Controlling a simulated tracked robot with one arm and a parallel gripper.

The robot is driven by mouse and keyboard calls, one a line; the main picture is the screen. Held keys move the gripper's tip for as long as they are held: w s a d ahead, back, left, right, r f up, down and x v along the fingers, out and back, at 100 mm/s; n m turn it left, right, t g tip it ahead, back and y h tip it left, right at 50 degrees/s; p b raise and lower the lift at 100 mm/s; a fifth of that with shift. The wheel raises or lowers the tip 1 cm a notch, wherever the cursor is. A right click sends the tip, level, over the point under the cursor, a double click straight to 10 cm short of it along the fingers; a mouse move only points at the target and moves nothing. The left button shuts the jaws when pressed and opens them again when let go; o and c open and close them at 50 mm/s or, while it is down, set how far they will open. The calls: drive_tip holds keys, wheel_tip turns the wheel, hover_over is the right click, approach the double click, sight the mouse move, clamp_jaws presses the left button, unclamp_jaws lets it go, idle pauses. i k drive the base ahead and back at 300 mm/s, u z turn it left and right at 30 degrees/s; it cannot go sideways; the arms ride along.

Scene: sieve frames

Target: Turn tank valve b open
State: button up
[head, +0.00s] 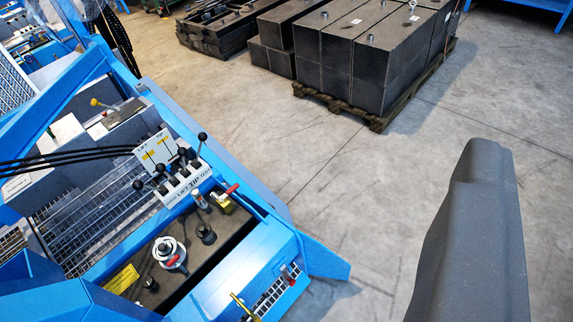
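No readable label names tank valve b, so I cannot tell which fitting it is. A red-handled valve (227,195) with a yellowish body sits on the blue machine, just right of the lever block. A second small red-handled fitting (288,274) is on the machine's front corner, beside a grating. A yellow handle (242,305) shows at the bottom edge, partly cut off. I cannot tell whether any of these is open or shut. A dark grey part of my own arm fills the right side. My gripper's fingertips do not show.
The blue machine (255,262) fills the left. It carries a lever block (184,186) marked LIFT and TIP, a round silver cap (168,252) and a black cap (206,233). Dark blocks stand on a wooden pallet (377,122) at the back. The concrete floor (395,185) between is clear.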

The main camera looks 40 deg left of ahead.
sight(228, 192)
drive_tip(key=u, duration=0.05)
drive_tip(key=i, duration=1.3)
drive_tip(key=u, duration=0.45)
